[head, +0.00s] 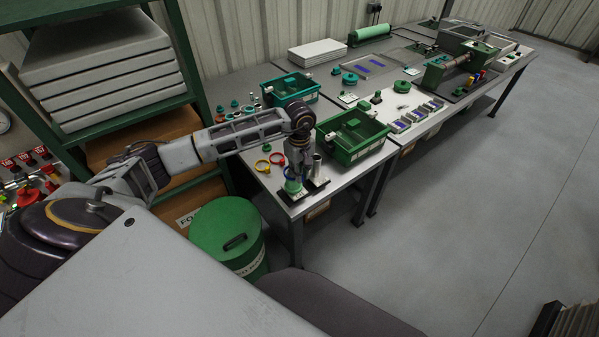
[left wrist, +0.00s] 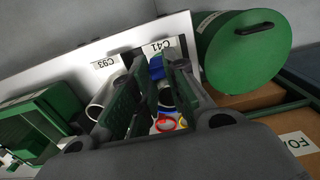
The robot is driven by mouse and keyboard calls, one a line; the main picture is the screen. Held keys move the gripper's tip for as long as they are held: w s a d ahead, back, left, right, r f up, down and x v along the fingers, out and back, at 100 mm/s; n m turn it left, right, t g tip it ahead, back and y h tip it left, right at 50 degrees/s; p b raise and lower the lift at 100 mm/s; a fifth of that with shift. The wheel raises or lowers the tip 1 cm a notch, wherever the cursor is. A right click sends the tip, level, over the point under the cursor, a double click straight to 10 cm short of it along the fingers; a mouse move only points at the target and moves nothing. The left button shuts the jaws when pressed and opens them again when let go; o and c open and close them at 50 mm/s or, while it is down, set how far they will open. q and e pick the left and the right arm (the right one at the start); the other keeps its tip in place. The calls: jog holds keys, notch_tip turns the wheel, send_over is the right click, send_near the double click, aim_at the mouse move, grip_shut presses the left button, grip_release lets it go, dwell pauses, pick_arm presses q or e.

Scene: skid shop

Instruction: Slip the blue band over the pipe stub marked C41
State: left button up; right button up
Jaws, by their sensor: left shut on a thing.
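My left gripper (head: 293,177) points down at the near end of the bench, over the stub position with the C41 label (left wrist: 152,47). In the left wrist view its fingers (left wrist: 166,77) are shut on the blue band (left wrist: 158,71), which shows between and beyond the tips. The C41 stub is mostly hidden by the fingers and band, so I cannot tell whether the band is around it. A bare metal pipe stub (head: 317,166) stands upright close beside the gripper; it also shows in the wrist view (left wrist: 101,94) by the C93 label (left wrist: 104,62). My right gripper is not in view.
A red band (head: 277,158) and a yellow band (head: 262,166) lie on the bench left of the gripper. A green bin (head: 352,140) stands just right, and a teal bin (head: 290,88) behind. A green lidded drum (head: 226,232) stands on the floor before the bench.

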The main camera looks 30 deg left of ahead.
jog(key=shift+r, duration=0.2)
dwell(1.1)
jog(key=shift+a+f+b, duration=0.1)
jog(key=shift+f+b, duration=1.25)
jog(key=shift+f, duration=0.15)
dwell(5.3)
